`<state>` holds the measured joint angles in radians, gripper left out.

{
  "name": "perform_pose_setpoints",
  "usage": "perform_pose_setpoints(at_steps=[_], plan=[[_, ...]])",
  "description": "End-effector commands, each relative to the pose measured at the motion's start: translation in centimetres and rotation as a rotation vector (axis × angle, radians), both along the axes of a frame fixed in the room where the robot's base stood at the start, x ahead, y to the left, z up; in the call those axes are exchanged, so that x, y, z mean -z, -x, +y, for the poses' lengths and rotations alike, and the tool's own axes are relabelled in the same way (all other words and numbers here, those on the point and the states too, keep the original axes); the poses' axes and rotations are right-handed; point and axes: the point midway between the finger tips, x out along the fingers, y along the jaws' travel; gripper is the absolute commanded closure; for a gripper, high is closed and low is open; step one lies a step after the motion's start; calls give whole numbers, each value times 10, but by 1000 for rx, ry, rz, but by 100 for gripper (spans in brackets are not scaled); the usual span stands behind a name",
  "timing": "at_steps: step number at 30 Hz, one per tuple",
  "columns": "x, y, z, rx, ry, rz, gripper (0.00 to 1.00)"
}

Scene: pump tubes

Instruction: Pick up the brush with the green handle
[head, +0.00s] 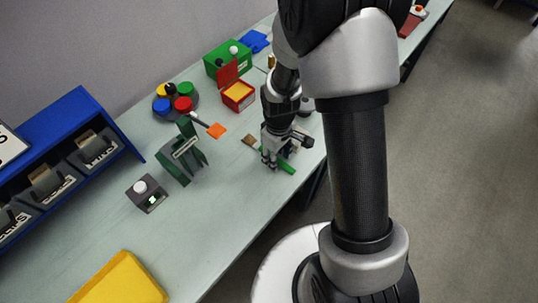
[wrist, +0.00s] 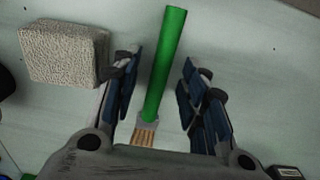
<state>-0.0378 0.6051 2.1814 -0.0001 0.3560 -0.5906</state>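The brush with the green handle (wrist: 165,60) lies on the table. In the wrist view its handle runs up between my fingers and its grey ferrule and tan bristles (wrist: 144,132) are near my palm. My gripper (wrist: 160,80) is open, with one finger on each side of the handle and a gap on both sides. In the head view my gripper (head: 271,157) points down at the table, and part of the green handle (head: 286,167) shows just right of the fingers.
A beige sponge-like block (wrist: 64,55) lies close to the left finger. A red box (head: 238,95) stands behind. The table's front edge is close on the right.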

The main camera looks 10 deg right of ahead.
Motion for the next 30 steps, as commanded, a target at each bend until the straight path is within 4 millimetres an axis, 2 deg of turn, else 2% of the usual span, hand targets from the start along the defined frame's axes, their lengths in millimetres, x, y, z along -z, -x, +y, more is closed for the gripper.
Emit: perform_pose_setpoints(at_steps=[4,21,30], plan=[[-1,0,0,0,0,-1,61],[-2,0,0,0,0,-1,99],[-2,0,0,0,0,-1,100]])
